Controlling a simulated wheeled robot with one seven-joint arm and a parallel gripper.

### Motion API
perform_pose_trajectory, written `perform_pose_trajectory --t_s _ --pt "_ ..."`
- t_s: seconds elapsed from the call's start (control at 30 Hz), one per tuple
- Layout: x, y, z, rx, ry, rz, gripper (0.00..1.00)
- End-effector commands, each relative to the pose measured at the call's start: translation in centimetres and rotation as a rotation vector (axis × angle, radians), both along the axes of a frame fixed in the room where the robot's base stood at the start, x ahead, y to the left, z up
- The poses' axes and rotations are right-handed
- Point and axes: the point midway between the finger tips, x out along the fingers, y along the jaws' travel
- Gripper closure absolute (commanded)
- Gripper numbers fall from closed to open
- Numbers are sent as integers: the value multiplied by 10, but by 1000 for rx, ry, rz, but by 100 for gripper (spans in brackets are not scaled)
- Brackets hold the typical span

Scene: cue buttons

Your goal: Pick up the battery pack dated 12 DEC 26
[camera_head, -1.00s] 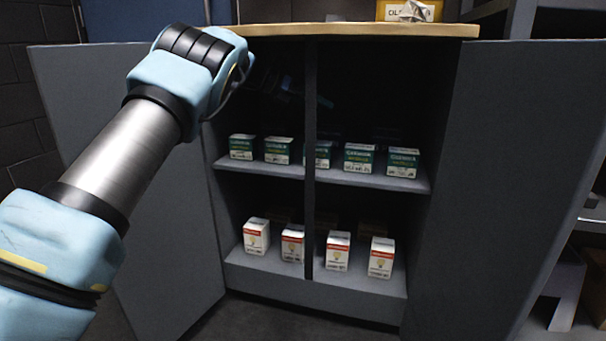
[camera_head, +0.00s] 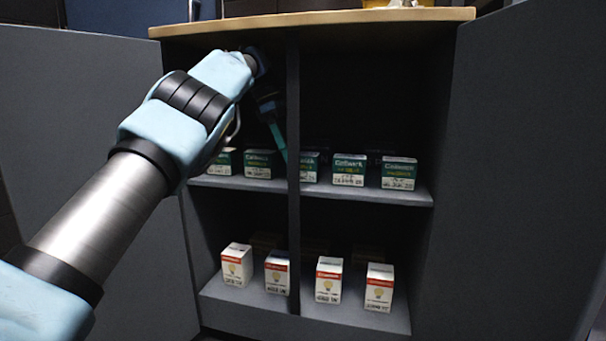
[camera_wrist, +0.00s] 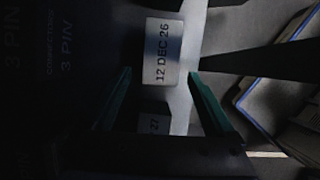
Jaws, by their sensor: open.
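A pale label reading 12 DEC 26 (camera_wrist: 163,52) shows in the wrist view, just ahead of and between the two green fingers. My gripper (camera_wrist: 161,76) is open, with nothing between its fingertips. In the head view my gripper (camera_head: 279,145) is inside the cabinet above the middle shelf, near the upright divider; only part of it shows. Several green and white packs stand in a row there, including one right of the divider (camera_head: 348,169) and one at far right (camera_head: 398,173). Their dates are too small to read in the head view.
The cabinet's divider (camera_head: 293,220) stands close to my gripper. The wrist view shows another label ending in 27 (camera_wrist: 153,124) and dark 3 PIN printing (camera_wrist: 68,50) at left. Red and white bulb boxes (camera_head: 329,279) stand on the lower shelf. Both doors are open.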

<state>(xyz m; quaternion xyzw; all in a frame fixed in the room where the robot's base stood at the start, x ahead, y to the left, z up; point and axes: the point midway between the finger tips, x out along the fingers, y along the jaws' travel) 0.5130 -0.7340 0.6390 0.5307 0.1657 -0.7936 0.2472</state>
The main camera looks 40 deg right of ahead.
Motion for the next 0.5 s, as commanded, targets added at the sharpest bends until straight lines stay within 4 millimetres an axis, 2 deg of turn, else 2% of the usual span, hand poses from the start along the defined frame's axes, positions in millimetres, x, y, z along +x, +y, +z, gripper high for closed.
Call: perform_pose_trajectory --t_s 0.37,0.5 --pt "-22 -15 -1 -1 1 -1 10" --pt "-29 -20 -22 -1 0 0 10"
